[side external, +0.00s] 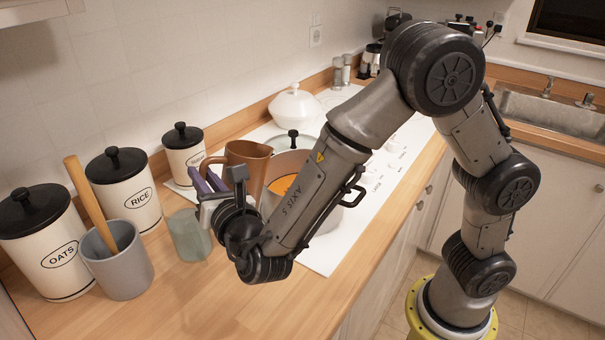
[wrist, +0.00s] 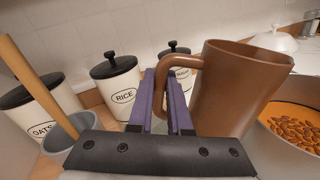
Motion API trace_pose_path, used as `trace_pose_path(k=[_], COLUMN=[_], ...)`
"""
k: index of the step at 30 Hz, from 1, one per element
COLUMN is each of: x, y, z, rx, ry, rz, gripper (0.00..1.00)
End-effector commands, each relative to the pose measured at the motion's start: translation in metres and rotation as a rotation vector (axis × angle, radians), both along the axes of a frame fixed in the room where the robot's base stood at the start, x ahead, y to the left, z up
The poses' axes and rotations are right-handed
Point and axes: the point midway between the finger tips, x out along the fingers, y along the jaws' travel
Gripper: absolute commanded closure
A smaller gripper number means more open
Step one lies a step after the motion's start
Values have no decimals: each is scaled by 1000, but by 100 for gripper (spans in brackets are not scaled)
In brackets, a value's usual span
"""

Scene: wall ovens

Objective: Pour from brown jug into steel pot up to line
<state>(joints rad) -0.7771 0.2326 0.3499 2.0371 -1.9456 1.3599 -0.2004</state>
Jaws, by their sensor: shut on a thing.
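The brown jug (side external: 247,160) is near the steel pot's left side, close to upright with a slight lean; it also shows large in the wrist view (wrist: 238,88). My gripper (side external: 207,181) has its purple fingers (wrist: 164,92) shut on the jug's handle (wrist: 180,65). The steel pot (side external: 327,217) stands on the white hob, partly hidden behind my forearm. No stream shows between jug and pot. The jug's contents and any fill line in the pot cannot be made out.
Oats (side external: 45,245), rice (side external: 128,190) and a third canister (side external: 184,155) stand along the wall. A grey crock (side external: 120,265) with a wooden utensil and a greenish glass (side external: 188,237) are nearby. A white lidded pot (side external: 296,108) stands behind. The front counter is clear.

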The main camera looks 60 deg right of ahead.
Motion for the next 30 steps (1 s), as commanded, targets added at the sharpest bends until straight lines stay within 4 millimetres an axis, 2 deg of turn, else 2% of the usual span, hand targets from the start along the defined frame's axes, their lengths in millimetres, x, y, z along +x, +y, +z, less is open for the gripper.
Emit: trace_pose_path(k=[9,17,30], x=[7,9,9], y=[16,21,21], z=[10,13,65], rx=[-196,-277,-285], ry=[70,99,101], rz=[4,4,3], gripper=[100,100,100])
